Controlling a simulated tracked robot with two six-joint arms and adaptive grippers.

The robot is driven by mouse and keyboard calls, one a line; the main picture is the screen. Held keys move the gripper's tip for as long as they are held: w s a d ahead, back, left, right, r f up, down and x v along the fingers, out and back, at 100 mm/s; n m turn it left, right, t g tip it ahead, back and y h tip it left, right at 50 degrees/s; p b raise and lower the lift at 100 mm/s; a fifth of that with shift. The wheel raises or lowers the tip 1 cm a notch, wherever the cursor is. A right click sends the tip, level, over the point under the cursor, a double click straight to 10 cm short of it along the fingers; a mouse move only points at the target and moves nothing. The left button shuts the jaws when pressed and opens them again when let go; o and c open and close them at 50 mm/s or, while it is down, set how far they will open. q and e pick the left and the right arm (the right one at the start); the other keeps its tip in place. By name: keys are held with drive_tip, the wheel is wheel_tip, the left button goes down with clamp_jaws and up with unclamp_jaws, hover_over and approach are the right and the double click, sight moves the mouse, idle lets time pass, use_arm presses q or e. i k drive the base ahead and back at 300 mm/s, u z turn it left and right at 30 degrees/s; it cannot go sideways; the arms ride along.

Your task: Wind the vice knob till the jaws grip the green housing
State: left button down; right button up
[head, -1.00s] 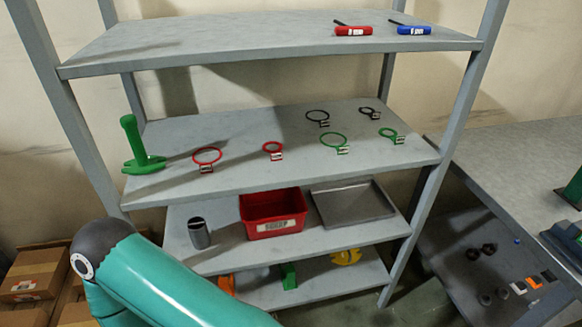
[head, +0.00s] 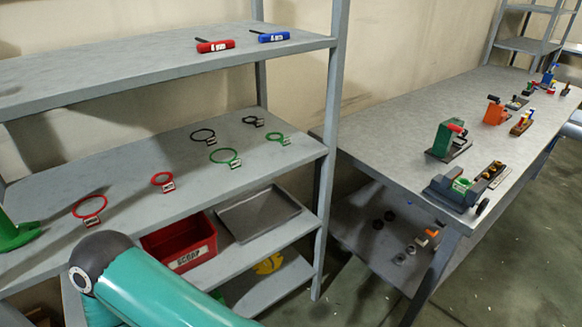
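A grey vice (head: 440,191) sits at the near edge of the workbench on the right in the head view. A dark round knob (head: 482,206) sticks out at its front right. A small green part (head: 462,184) sits at the vice's jaws; it looks like the green housing. I cannot tell at this distance whether the jaws touch it. My teal arm shows at the lower left, in front of the shelf and far from the vice.
A green block device (head: 446,138) stands on the workbench (head: 385,125) behind the vice, with an orange device (head: 495,111) farther along. The shelf rack (head: 120,160) fills the left, holding rings and a red bin (head: 178,243). Floor at the lower right is clear.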

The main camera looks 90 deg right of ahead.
sight(482, 206)
drive_tip(key=z, duration=0.2)
drive_tip(key=i, duration=0.3)
drive_tip(key=z, duration=2.75)
drive_tip(key=i, duration=0.25)
drive_tip(key=z, duration=1)
drive_tip(key=k, duration=0.3)
drive_tip(key=z, duration=0.65)
drive_tip(key=i, duration=1.35)
drive_tip(key=u, duration=0.65)
